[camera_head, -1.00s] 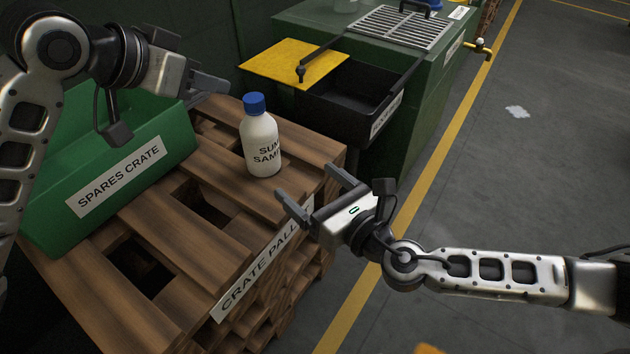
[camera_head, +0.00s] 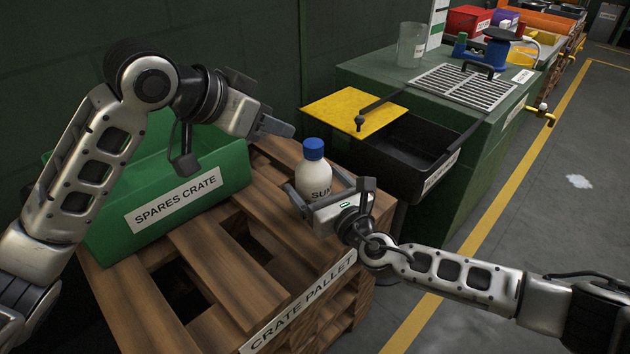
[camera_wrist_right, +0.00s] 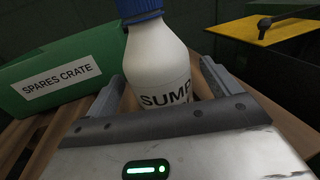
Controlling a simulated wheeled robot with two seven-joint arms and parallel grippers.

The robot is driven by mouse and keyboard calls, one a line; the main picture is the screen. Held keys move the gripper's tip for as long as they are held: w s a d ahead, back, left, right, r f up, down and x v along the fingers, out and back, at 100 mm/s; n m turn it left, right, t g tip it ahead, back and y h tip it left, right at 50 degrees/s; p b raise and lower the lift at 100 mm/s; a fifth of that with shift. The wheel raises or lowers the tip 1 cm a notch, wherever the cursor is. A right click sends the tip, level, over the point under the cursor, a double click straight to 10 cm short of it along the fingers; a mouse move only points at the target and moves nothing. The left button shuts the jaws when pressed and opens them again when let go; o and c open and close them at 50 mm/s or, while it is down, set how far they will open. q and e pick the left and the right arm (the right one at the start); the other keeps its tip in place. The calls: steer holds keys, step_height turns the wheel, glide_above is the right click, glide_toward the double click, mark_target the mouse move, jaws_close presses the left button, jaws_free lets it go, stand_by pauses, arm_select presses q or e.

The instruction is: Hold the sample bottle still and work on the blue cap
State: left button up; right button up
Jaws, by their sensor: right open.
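The white sample bottle (camera_head: 312,180) with a blue cap (camera_head: 314,149) stands upright on the wooden crate pallet (camera_head: 215,285). In the right wrist view the bottle (camera_wrist_right: 158,65) shows printed "SUMP", and its cap (camera_wrist_right: 138,8) is cut by the top edge. My right gripper (camera_head: 312,178) is open, one finger on each side of the bottle's body. I cannot tell whether either finger touches it. My left gripper (camera_head: 277,125) is just left of the cap and slightly higher in the head view, apart from it. Its fingers overlap, so its opening is unclear.
A green spares crate (camera_head: 235,165) stands on the pallet left of the bottle. Behind and to the right are a yellow plate (camera_head: 345,108), a black tray (camera_head: 405,150) and a green bench (camera_head: 480,160) with a grate. Open floor lies far right.

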steer(key=shift+w+a, duration=0.35)
steer(key=shift+w, duration=0.2)
steer(key=c, duration=1.5)
